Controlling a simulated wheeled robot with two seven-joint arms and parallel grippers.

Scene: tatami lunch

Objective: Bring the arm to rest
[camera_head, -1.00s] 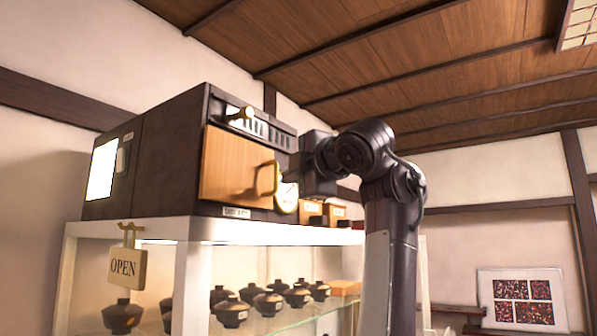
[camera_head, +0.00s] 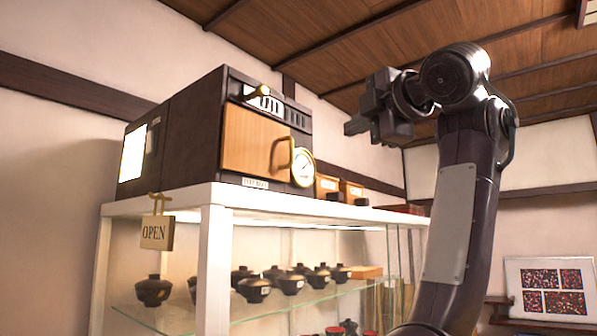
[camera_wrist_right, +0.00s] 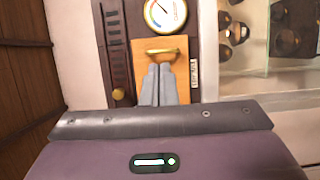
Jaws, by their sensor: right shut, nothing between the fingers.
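My right gripper (camera_head: 352,127) is up at the right of the dark cabinet-like box, apart from it and empty. Its two grey fingers lie side by side, shut, in the right wrist view (camera_wrist_right: 157,85). Beyond them the wrist view shows the box's wooden door (camera_wrist_right: 180,60) with its brass handle (camera_wrist_right: 163,51). In the head view the wooden door (camera_head: 240,140) looks closed, and its handle (camera_head: 281,155) is free of the gripper. My left gripper is not in view.
The dark box (camera_head: 190,130) with a round gauge (camera_head: 303,168) stands on a white shelf unit (camera_head: 216,270). Small wooden boxes (camera_head: 327,186) sit beside it. Dark lidded bowls (camera_head: 254,289) stand on the glass shelf below. An OPEN sign (camera_head: 156,233) hangs at the front corner.

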